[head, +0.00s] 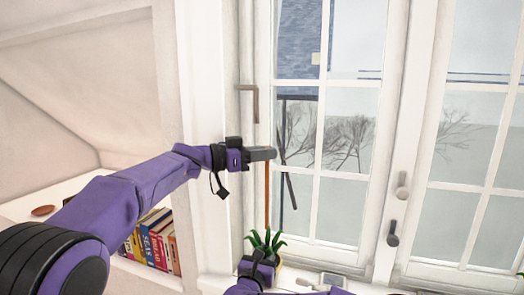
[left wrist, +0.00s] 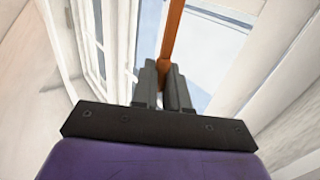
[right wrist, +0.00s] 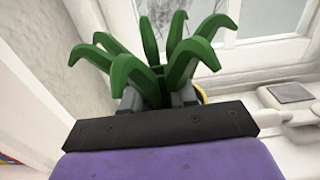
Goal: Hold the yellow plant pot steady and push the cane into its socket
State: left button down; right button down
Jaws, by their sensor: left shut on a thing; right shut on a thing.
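The thin orange-brown cane (head: 267,195) stands about upright in front of the window. My left gripper (head: 263,154) is shut on its upper part. In the left wrist view the cane (left wrist: 173,32) runs up from between the fingers (left wrist: 164,85). The cane's lower end is hidden by green leaves, so I cannot tell how it sits in the socket. The yellow plant pot (head: 279,264) is mostly hidden behind my right gripper (head: 260,259), which is shut on it. In the right wrist view, leaves (right wrist: 150,70) cover the fingertips and only a yellow sliver of pot (right wrist: 202,95) shows.
The window (head: 340,130) with its frame and handles (head: 393,235) stands close behind the cane. A small grey object (head: 332,280) lies on the sill right of the pot. Several books (head: 155,240) and a reddish-brown dish (head: 43,210) are on the shelf at left.

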pick_arm(q)
jog(key=shift+f, duration=2.65)
jog(key=shift+f, duration=2.8)
jog(key=c, duration=1.1)
grip_release()
jog(key=v, duration=1.2)
jog(key=shift+f, duration=0.1)
